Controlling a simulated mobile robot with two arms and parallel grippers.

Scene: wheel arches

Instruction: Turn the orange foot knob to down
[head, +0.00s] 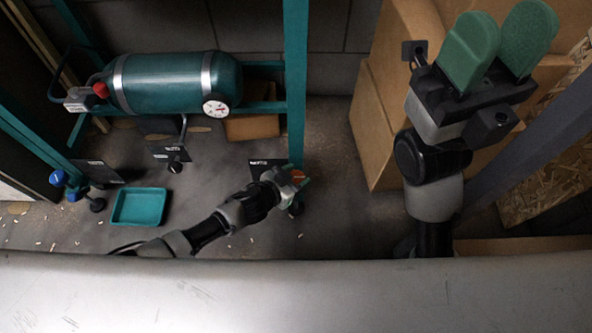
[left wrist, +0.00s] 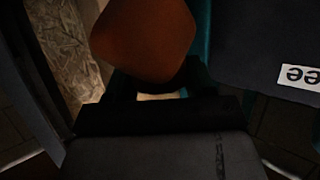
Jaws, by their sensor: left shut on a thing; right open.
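The orange foot knob (head: 297,174) sits low at the foot of the teal upright post, partly hidden by my left gripper. My left gripper (head: 301,183) is shut on it. In the left wrist view the orange knob (left wrist: 145,38) fills the top middle, close to the black gripper body. Its turn position cannot be told. My right gripper (head: 502,48) is raised at the upper right with its green fingers apart, open and empty.
A teal post (head: 295,80) rises beside the knob, with a black label plate (head: 262,168) next to it. A teal tank (head: 175,83) lies on the frame, above a teal tray (head: 139,207). A blue knob (head: 57,178) is at far left. Cardboard boxes (head: 373,130) stand right.

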